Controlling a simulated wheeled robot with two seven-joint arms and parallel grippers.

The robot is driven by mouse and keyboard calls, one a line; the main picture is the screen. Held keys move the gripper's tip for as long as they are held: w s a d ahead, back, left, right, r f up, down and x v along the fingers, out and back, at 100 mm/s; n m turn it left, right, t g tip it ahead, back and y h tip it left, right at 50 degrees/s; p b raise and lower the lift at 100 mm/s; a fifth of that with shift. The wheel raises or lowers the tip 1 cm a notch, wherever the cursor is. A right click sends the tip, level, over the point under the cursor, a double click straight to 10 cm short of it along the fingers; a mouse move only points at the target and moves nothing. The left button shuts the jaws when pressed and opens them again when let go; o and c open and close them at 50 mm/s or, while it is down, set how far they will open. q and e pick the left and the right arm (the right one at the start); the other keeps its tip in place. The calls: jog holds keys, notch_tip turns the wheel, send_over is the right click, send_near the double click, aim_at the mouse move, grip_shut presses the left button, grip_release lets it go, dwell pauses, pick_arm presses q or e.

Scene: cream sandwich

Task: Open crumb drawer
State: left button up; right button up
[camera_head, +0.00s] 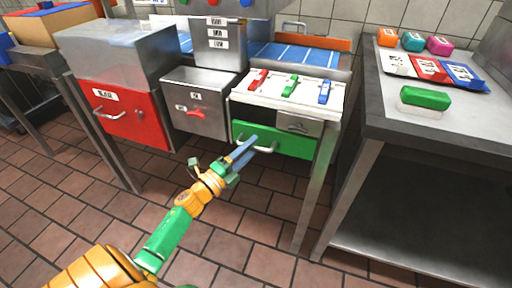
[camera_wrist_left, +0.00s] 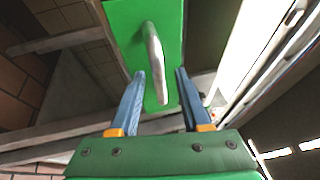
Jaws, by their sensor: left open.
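The green drawer (camera_head: 290,144) sits under a white-topped counter unit, and its front looks flush with the unit. It has a pale metal bar handle (camera_wrist_left: 154,55), which also shows in the head view (camera_head: 264,149). My left gripper (camera_head: 249,146) reaches up to the handle from the front. In the left wrist view its two blue fingers (camera_wrist_left: 160,72) are apart, one on each side of the handle. I cannot tell whether either finger touches it. My right gripper is in neither view.
A red drawer (camera_head: 128,117) and a grey bin (camera_head: 198,119) with a red handle are to the left. Red, green and blue switches sit on the white top (camera_head: 275,96). A steel table (camera_head: 440,120) stands at the right. The tiled floor in front is clear.

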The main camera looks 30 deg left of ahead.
pick_arm(q)
jog(key=shift+w+r, duration=0.1)
jog(key=shift+w, duration=0.45)
jog(key=shift+d, duration=0.1)
jog(key=shift+c, duration=0.3)
grip_shut()
dwell(0.6)
